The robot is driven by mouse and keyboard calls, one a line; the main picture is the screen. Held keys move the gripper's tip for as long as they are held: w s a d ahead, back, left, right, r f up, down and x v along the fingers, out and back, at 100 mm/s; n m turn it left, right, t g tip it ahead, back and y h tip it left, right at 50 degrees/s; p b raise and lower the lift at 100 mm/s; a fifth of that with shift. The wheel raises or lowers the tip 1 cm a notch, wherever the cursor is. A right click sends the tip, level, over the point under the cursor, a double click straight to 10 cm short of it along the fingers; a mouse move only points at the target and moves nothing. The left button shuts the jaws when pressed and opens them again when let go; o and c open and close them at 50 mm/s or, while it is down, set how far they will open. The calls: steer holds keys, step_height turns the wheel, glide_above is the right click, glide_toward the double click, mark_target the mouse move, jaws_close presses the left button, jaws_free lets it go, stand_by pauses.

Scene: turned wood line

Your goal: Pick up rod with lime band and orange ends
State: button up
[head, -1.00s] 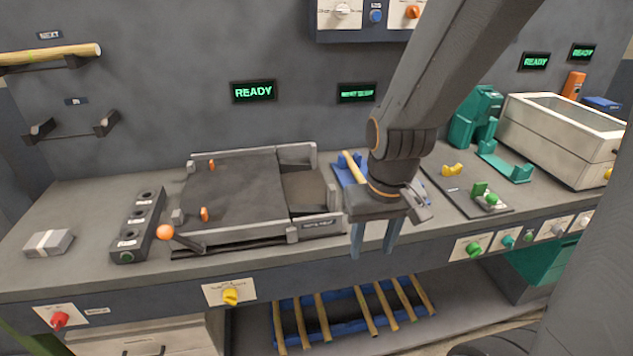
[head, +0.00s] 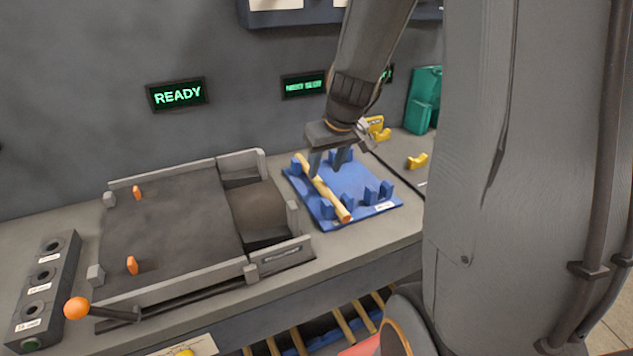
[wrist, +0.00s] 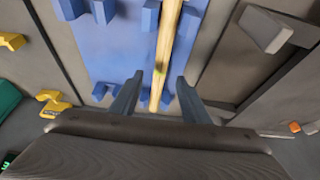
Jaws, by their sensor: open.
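A light wooden rod (head: 325,190) lies in blue cradle blocks on a blue tray (head: 362,188) on the bench. In the wrist view the rod (wrist: 168,45) runs away from me between the blocks, and a small lime band (wrist: 159,71) shows on it. The end near the front of the tray looks orange-tinted in the head view. My gripper (head: 328,166) is over the back part of the tray. In the wrist view its fingers (wrist: 152,95) are open, one on each side of the rod's line. I cannot tell whether they are level with the rod.
A dark sliding fixture with grey rails (head: 175,230) stands left of the tray, with an orange-knobbed lever (head: 77,308). Yellow holders (head: 417,161) are to the right. Several rods (head: 340,325) sit on a rack below the bench.

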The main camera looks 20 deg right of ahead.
mark_target(320, 181)
steer(key=shift+x, duration=3)
steer(key=shift+w, duration=0.1)
jaws_close()
